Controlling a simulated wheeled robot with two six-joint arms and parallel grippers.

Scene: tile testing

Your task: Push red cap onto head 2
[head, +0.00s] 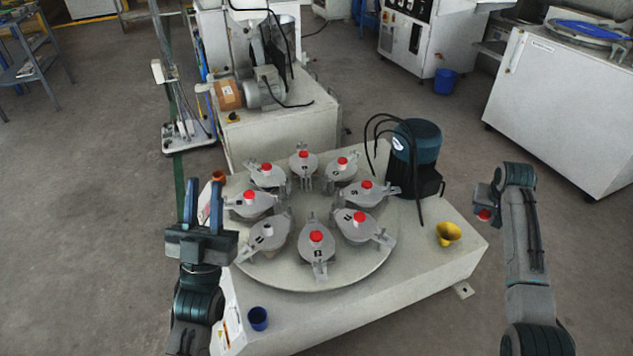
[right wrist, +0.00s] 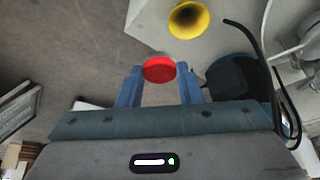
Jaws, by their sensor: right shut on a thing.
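My right gripper (head: 485,203) is shut on a red cap (head: 484,215) at the right, beyond the machine's right edge. In the right wrist view the red cap (right wrist: 158,69) sits between the blue fingertips (right wrist: 160,82). Several grey heads stand in a ring on the round turntable (head: 310,280). The front-left head (head: 268,243) has a pale top without a red cap; its label is too small to read surely. The other heads, such as the front one (head: 317,252), carry red caps. My left gripper (head: 203,190) is open and empty, left of the turntable.
A yellow funnel (head: 447,234) stands at the machine table's right side and shows in the right wrist view (right wrist: 188,20). A dark motor with cables (head: 417,145) rises behind it. A blue cup (head: 258,318) is at the front left. An orange cup (head: 219,176) is at the back left.

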